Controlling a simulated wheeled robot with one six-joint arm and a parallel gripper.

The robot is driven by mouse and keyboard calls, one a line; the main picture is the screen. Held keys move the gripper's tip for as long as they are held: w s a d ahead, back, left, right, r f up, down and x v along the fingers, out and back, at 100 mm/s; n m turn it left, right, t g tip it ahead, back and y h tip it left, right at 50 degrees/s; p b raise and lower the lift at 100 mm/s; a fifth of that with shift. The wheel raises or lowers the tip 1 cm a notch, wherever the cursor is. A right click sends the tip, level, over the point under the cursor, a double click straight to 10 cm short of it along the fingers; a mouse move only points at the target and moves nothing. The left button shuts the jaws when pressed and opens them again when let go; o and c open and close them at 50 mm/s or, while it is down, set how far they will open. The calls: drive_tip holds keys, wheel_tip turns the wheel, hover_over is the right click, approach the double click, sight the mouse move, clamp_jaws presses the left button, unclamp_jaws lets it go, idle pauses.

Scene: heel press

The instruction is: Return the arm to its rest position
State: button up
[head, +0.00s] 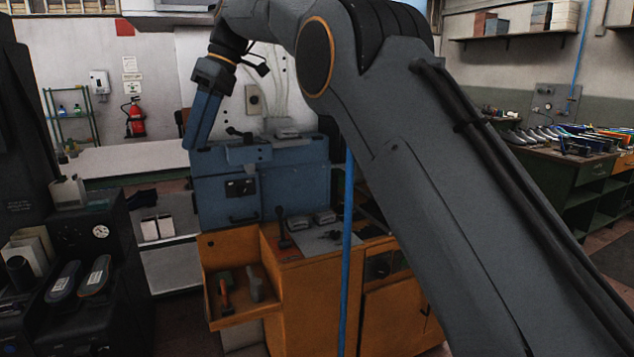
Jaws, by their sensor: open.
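My arm reaches in from the lower right, bends at the top middle and ends in my gripper (203,122) at the upper left. The gripper points down with its blue fingers beside the left end of a blue machine (222,203). The fingers are seen edge-on and nearly overlap, and nothing shows held between them. I cannot tell whether the fingertips touch the machine or hang in front of it. My forearm hides part of the middle and right of the room.
An orange cabinet (306,301) with an open tray (238,318) of tools stands below the machine. A dark machine (100,270) with two soles stands at left. A blue vertical pipe (347,260) runs close to my arm. A bench of shoe forms (555,160) is at right.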

drive_tip(key=d+f+m+t+h, duration=0.1)
drive_tip(key=d+f+m, duration=0.4)
drive_tip(key=d+f, duration=0.6)
drive_tip(key=d+f+m+t+h, duration=0.15)
drive_tip(key=d+f+m, duration=0.5)
drive_tip(key=d, duration=0.85)
drive_tip(key=s+d+f+m+h, duration=0.1)
drive_tip(key=s+d+f+m, duration=0.2)
drive_tip(key=s+d+f, duration=0.4)
drive_tip(key=s+d+f+m+t, duration=0.1)
drive_tip(key=s+d+f+m, duration=0.2)
drive_tip(key=s+d+f, duration=0.5)
drive_tip(key=s+d+b, duration=0.1)
drive_tip(key=s+d, duration=0.2)
drive_tip(key=s, duration=0.5)
drive_tip(key=shift+s+d+f+h, duration=0.2)
drive_tip(key=shift+d+f+h, duration=0.05)
drive_tip(key=shift+h, duration=0.1)
